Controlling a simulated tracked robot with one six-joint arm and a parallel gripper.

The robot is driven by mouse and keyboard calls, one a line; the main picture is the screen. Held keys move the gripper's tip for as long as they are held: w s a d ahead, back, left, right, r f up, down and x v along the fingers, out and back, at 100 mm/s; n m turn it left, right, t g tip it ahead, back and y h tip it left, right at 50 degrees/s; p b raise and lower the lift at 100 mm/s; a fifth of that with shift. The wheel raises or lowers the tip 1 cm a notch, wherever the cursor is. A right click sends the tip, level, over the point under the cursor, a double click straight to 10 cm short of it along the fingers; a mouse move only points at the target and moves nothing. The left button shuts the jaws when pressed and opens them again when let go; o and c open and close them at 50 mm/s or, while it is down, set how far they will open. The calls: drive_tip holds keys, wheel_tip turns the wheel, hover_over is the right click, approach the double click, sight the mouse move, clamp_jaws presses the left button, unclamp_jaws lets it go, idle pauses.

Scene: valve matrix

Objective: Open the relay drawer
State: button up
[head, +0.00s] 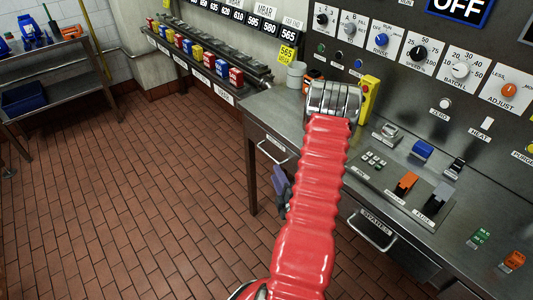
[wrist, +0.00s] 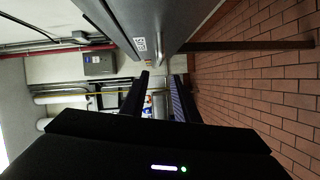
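The grey steel desk has a drawer on its left part with a pale bar handle (head: 275,150) in the head view; its label is too small to read there. The drawer looks shut, flush with the desk front. In the wrist view a small label (wrist: 140,44) and the thin handle (wrist: 160,46) show on the grey front, seen edge-on. My gripper (head: 281,186) is below and close to that handle in the head view, partly hidden by my red arm. In the wrist view its two dark fingers (wrist: 160,78) are apart with nothing between them, short of the handle.
A second drawer labelled SPARES has a handle (head: 372,231) to the right. A desk leg (head: 251,187) stands left of my gripper. A control panel (head: 440,60) rises behind the desk. A metal shelf (head: 45,75) stands far left. The tiled floor (head: 130,190) is clear.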

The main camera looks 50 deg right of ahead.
sight(266, 152)
drive_tip(key=shift+w, duration=0.15)
drive_tip(key=x, duration=1.3)
drive_tip(key=shift+w+d, duration=0.2)
drive_tip(key=shift+w, duration=0.05)
clamp_jaws()
drive_tip(key=shift+f, duration=0.1)
